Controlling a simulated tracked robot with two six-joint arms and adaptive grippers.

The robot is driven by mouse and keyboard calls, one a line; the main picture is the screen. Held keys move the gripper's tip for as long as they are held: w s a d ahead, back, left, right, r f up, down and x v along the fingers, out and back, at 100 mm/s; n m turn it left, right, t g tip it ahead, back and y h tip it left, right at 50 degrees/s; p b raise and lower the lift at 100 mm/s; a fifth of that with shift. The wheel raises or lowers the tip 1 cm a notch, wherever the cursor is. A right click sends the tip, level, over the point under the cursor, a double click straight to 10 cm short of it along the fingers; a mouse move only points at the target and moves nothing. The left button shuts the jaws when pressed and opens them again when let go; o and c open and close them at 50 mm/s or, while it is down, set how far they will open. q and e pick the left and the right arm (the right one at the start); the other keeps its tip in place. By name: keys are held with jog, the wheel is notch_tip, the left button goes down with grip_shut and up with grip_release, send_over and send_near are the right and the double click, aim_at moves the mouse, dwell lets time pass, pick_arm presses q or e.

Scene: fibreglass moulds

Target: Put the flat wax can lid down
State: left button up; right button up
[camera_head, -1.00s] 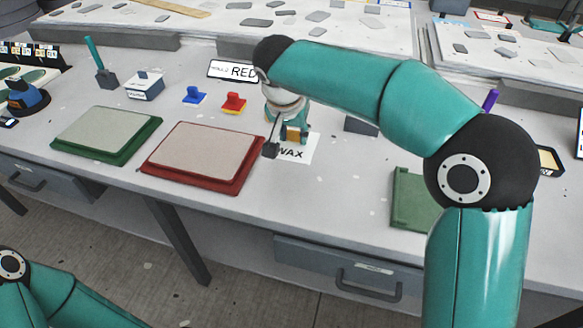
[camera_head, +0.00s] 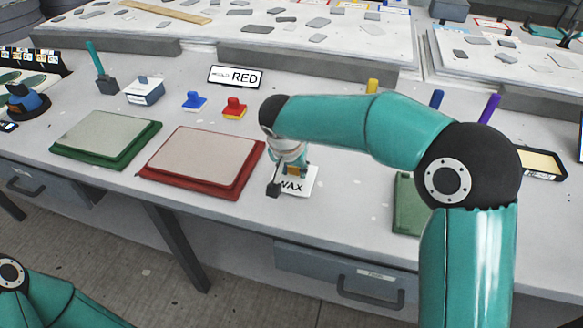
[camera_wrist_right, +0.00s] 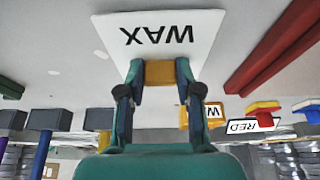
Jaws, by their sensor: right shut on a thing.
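My right gripper (camera_head: 289,180) points down over the table, to the right of the red-framed board. In the right wrist view its fingers (camera_wrist_right: 160,75) are shut on an ochre piece, the wax can lid (camera_wrist_right: 160,72), which also shows between the fingers in the head view (camera_head: 294,169). A flat white square marked WAX (camera_wrist_right: 160,35) lies right at the fingertips, and shows in the head view (camera_head: 307,181). I cannot tell whether square and ochre piece are joined. The fingers hide part of the contact. Only my left arm's links show, at the lower left.
The red-framed board (camera_head: 190,192) and green-framed board (camera_head: 75,161) lie to the left. Behind are a RED sign (camera_head: 236,76), a red-and-yellow block (camera_head: 234,108), a blue block (camera_head: 194,100) and a small box (camera_head: 144,90). A green block (camera_head: 406,207) lies to the right.

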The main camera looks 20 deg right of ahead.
jog(key=o, duration=0.5)
jog(key=shift+f, duration=0.15)
jog(key=o, duration=0.4)
jog(key=shift+r, duration=0.2)
jog(key=p+v, duration=0.1)
jog(key=v, duration=1.1)
jog(key=shift+f, duration=0.1)
